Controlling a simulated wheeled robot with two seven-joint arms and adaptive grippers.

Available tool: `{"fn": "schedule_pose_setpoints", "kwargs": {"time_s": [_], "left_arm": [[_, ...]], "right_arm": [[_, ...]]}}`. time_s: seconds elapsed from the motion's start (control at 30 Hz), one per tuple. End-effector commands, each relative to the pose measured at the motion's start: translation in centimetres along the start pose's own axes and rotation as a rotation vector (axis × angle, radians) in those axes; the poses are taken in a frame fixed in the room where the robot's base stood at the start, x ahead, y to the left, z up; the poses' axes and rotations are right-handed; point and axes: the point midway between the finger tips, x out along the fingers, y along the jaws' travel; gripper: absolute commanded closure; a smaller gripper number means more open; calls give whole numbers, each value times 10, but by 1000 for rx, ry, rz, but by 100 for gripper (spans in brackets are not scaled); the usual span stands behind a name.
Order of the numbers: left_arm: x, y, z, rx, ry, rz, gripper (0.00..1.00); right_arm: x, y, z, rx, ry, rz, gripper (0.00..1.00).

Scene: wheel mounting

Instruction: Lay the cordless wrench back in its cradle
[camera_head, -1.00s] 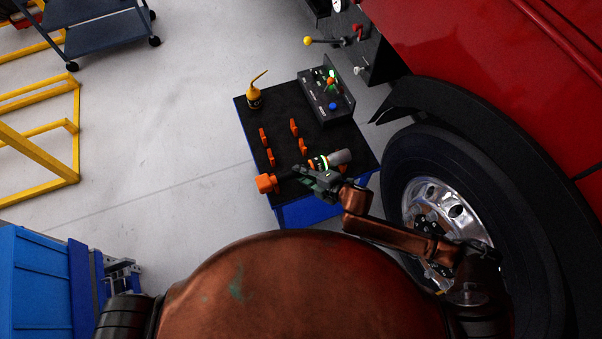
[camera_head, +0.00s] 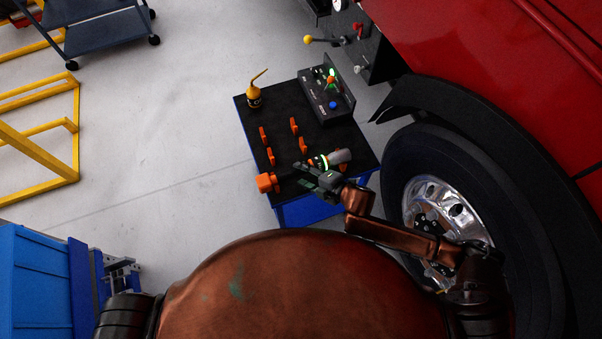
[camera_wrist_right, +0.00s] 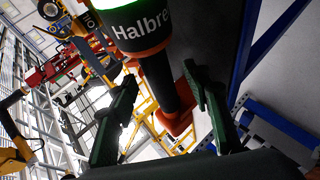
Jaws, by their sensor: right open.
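The cordless wrench (camera_head: 338,157) lies along the front of the table, with a grey body, a green lit ring and an orange end (camera_head: 267,183) at the left. Orange upright supports (camera_head: 303,146) stand on the black top; one shows partly beside the wrench's grey end. Whether the wrench rests fully in its cradle is hidden. My right gripper (camera_head: 307,175) is open at the wrench's near side. In the right wrist view the wrench's labelled body (camera_wrist_right: 145,28) and black neck show beyond and between the spread fingers (camera_wrist_right: 160,105). My left gripper is not in view.
The table (camera_head: 255,105) also carries a yellow oil can (camera_head: 254,97) and a control box (camera_head: 327,97) with a green light. A large truck wheel (camera_head: 440,210) stands close to the right. Open floor lies to the left.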

Motion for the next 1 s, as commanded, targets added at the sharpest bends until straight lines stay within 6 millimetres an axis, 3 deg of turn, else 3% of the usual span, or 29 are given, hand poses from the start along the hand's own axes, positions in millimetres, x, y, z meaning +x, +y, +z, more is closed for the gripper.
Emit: {"fn": "schedule_pose_setpoints", "kwargs": {"time_s": [0.5,0.7,1.0], "left_arm": [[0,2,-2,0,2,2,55],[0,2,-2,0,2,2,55],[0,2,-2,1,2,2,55]], "right_arm": [[-97,2,0,-2,1,3,56],[-112,2,-1,-1,2,5,56],[-112,2,-1,-1,3,5,56]]}}
